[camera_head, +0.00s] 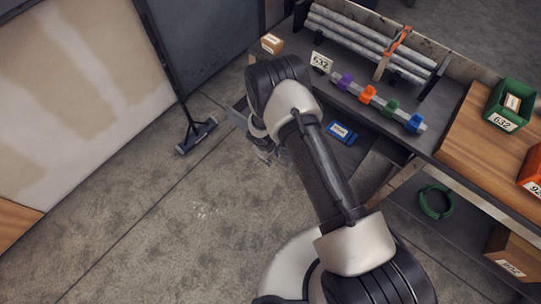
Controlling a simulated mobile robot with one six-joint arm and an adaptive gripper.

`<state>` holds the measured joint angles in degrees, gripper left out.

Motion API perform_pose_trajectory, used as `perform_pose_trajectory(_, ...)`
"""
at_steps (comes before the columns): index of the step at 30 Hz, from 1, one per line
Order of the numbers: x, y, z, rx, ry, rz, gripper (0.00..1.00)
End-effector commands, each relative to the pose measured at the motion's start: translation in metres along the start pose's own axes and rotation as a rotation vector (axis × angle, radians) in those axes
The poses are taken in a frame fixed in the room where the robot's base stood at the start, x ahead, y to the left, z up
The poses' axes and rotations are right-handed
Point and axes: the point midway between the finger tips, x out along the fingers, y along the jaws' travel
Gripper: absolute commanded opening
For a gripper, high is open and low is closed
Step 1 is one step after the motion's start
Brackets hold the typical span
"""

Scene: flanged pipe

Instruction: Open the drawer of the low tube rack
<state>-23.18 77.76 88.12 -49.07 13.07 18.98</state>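The low tube rack (325,82) stands at the upper right, a dark unit with long grey tubes (365,42) lying along its back and a "632" tag. Below its front edge, a grey tray-like part (239,107) juts out left of my arm; it looks like part of the drawer, but my arm hides most of it. A blue box (341,132) lies low, right of my arm, seemingly inside that part. My gripper (266,156) is low by the front of this part, partly hidden by my arm. Its contact and finger opening are unclear.
Purple, orange, green and blue clips (367,95) sit on a rail on the rack. A wooden bench (478,135) with a green bin (508,104) adjoins at right. A floor brush (196,134) stands at left.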

Motion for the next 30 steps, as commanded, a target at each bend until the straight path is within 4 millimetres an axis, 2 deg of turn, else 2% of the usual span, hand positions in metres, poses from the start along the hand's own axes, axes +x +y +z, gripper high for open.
perform_pose_trajectory(5,-0.001,0.000,0.000,0.000,0.000,0.000,0.30)
perform_pose_trajectory(8,-0.009,0.000,-0.001,0.000,0.001,0.001,0.30)
perform_pose_trajectory(11,-0.025,0.001,-0.001,-0.001,0.003,0.002,0.30)
perform_pose_trajectory(21,-0.095,0.001,-0.001,0.001,0.002,0.002,0.30)
perform_pose_trajectory(25,-0.111,0.000,-0.001,0.000,0.001,0.001,0.30)
perform_pose_trajectory(30,-0.120,0.000,0.000,0.000,0.000,0.000,0.30)
